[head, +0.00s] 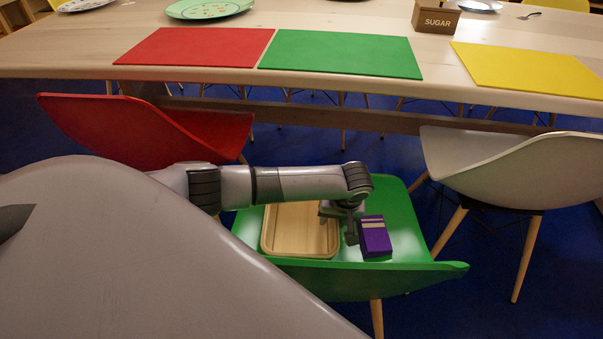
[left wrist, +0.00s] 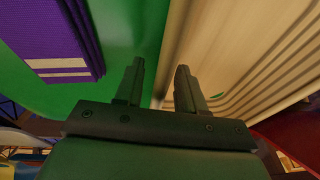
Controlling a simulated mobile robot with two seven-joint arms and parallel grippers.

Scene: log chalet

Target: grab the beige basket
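The beige basket (head: 300,228) is a shallow, tray-like container on the seat of the green chair (head: 398,205). In the left wrist view, the basket (left wrist: 245,50) fills the right side with its ribbed inner wall. My left gripper (head: 349,238) points down at the basket's right edge in the head view. In the left wrist view, the left gripper (left wrist: 160,70) has its two fingers apart, with the basket's edge running between their lines. Whether they touch it I cannot tell. My right gripper is not in view.
A purple box (head: 375,237) lies on the seat just right of my left gripper; it also shows in the left wrist view (left wrist: 50,35). A red chair (head: 150,130) and a white chair (head: 520,170) flank the green one. The wooden table (head: 330,20) stands behind.

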